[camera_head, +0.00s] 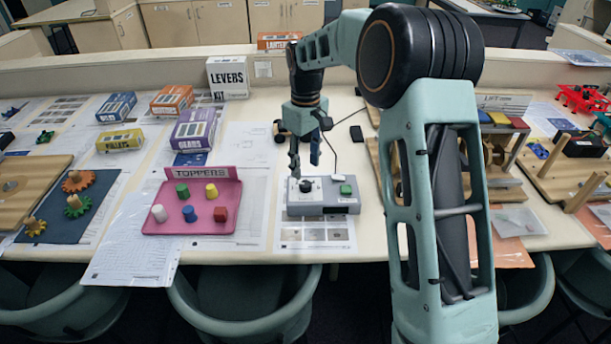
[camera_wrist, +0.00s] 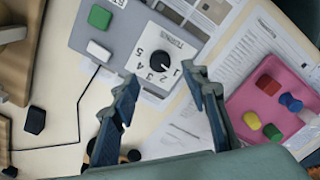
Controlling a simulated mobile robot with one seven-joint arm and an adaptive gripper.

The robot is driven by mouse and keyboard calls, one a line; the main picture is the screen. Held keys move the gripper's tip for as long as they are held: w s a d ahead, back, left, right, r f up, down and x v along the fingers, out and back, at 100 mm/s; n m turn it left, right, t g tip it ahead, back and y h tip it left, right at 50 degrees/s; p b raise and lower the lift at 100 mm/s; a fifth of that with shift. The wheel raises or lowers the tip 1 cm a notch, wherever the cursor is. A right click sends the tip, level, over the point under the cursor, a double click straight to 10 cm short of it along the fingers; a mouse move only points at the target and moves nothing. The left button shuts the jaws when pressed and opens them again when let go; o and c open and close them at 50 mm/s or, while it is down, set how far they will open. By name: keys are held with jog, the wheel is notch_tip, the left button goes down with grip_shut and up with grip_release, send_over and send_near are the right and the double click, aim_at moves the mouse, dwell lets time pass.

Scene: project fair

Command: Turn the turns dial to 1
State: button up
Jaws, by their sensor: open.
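The turns dial (camera_head: 306,185) is a black knob on a white plate, on the left part of a grey box (camera_head: 325,209) on the table. In the wrist view the dial (camera_wrist: 160,61) shows between and beyond my fingertips, with the numbers 1 to 5 around it. I cannot tell which number the knob points at. My gripper (camera_head: 305,166) is open and empty, pointing down above the dial, apart from it. It also shows in the wrist view (camera_wrist: 161,75), one finger on each side of the dial.
A green button (camera_wrist: 100,17) and a white piece (camera_wrist: 98,50) sit on the same box. A pink Toppers tray (camera_head: 180,225) with several coloured pegs stands to its left. A cable (camera_wrist: 83,100) runs beside the box. Wooden project boards stand to the right.

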aim_at(305, 183)
notch_tip(305, 183, up, 6)
jog(key=shift+f, duration=0.1)
dwell(0.4)
